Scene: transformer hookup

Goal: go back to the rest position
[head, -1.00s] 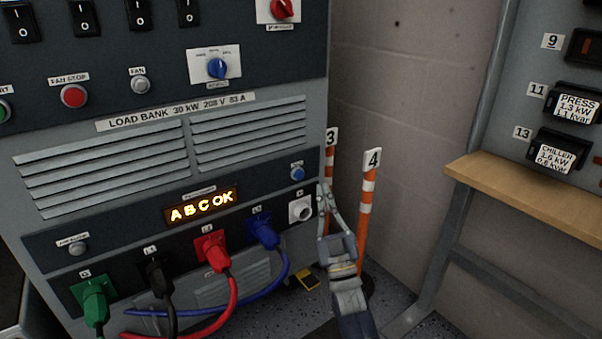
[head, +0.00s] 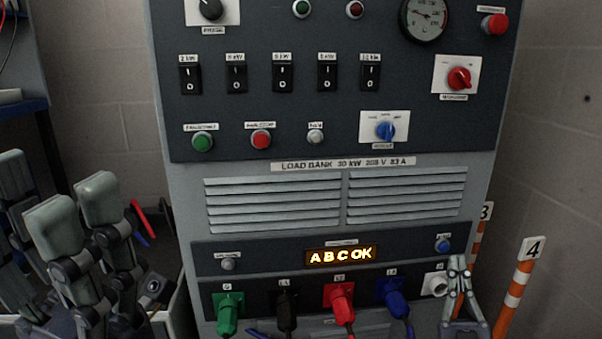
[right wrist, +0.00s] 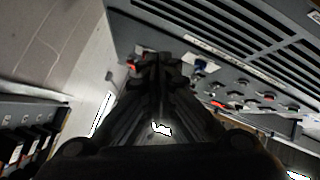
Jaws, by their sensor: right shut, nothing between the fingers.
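My right gripper (head: 457,268) is at the lower right of the head view, in front of the load bank's lower right corner beside the white N socket (head: 435,284). Its fingers are together with nothing between them. In the right wrist view the same closed fingers (right wrist: 158,62) point up the picture. Grey-green and dark arm parts of mine (head: 100,230) fill the lower left of the head view. I cannot pick out the left gripper's fingertips there.
The load bank (head: 180,190) stands ahead, its display (head: 341,254) reading "ABC OK". Green (head: 228,312), black (head: 287,312), red (head: 341,302) and blue (head: 393,297) plugs sit in its lower row. Striped posts 3 (head: 478,240) and 4 (head: 517,285) stand close right of my right gripper.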

